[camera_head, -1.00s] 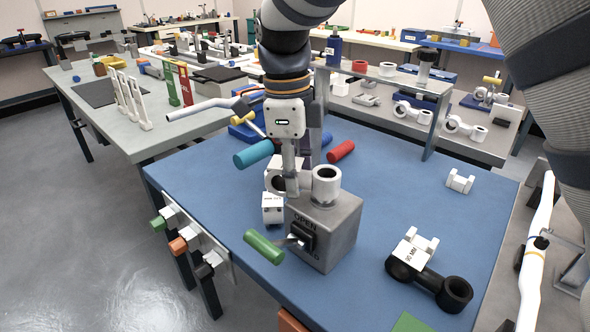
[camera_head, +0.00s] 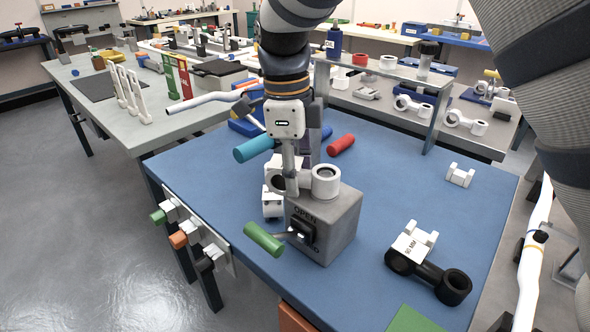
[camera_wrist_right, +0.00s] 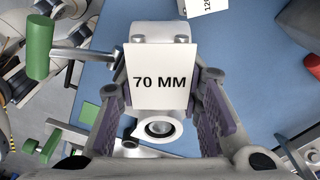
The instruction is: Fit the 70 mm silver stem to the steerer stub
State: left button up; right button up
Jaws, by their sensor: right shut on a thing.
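My right gripper (camera_head: 291,188) points down beside the grey block marked OPEN (camera_head: 335,222) and is shut on the silver stem (camera_head: 302,182). The stem's label reads 70 MM in the right wrist view (camera_wrist_right: 160,80), between the gripper fingers (camera_wrist_right: 160,105). A light ring (camera_head: 326,182) stands over the top of the block, level with the stem body and to the right of the fingers. The steerer stub cannot be made out separately; how far the ring surrounds it is unclear. The block's green-handled lever (camera_head: 263,239) sticks out to the front left. My left gripper is not in view.
A black stem with a white label (camera_head: 430,275) lies at the right of the blue table (camera_head: 400,190). A white part (camera_head: 460,175), a red cylinder (camera_head: 341,145) and a teal cylinder (camera_head: 253,149) lie behind. The right middle of the table is clear.

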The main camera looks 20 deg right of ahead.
jog(key=o, duration=1)
jog(key=shift+f, duration=0.1)
jog(key=r, duration=1.2)
jog(key=shift+w+a, duration=0.25)
jog(key=shift+a, duration=0.1)
